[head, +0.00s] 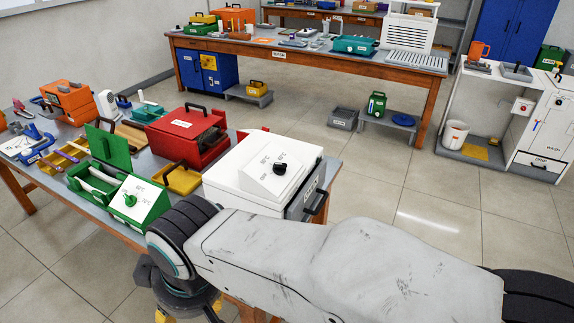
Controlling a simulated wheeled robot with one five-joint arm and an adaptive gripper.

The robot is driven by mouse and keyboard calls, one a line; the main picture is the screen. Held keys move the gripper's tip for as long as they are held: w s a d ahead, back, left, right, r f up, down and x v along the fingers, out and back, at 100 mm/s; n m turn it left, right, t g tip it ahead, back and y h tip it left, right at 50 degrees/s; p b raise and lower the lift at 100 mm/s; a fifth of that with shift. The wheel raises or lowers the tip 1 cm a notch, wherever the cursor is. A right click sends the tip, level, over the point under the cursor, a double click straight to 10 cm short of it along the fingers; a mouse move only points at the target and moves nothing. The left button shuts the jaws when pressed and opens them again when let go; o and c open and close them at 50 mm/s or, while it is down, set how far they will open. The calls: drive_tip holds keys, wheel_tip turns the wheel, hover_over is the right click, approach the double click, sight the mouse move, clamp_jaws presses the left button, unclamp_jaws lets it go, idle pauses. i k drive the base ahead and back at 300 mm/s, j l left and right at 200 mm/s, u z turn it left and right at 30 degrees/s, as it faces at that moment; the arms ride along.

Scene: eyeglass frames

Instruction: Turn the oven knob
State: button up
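A white oven-like box (236,185) stands at the right end of the near workbench. Its sloped top panel has a black knob (280,168) with temperature marks around it. A dark handle (316,204) is on its grey front side, facing right. My gripper (188,315) hangs at the bottom of the head view, below and left of the oven, apart from the knob. My arm crosses the foreground. The fingers are mostly cut off by the frame edge, so I cannot tell whether they are open or shut.
Left of the oven are a green box with a green knob (130,200), a yellow bin (183,179) and a red case (188,135). Tools and trays crowd the bench's left part. Open tiled floor (380,190) lies to the right, before another bench (300,52).

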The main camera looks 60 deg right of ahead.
sight(279, 169)
drive_tip(key=k+l+u, duration=0.4)
drive_tip(key=l, duration=0.35)
drive_tip(key=k+l+u, duration=0.4)
drive_tip(key=k+l, duration=0.15)
drive_tip(key=k+l+u, duration=0.15)
drive_tip(key=l, duration=0.3)
drive_tip(key=l+u, duration=0.15)
drive_tip(key=l, duration=0.25)
drive_tip(key=k+l+u, duration=0.15)
drive_tip(key=l, duration=0.25)
drive_tip(key=k+l+u, duration=0.15)
drive_tip(key=l, duration=0.25)
drive_tip(key=k+l+u, duration=0.15)
drive_tip(key=l, duration=0.2)
drive_tip(key=l+u, duration=0.5)
drive_tip(key=l, duration=0.6)
drive_tip(key=k, duration=0.05)
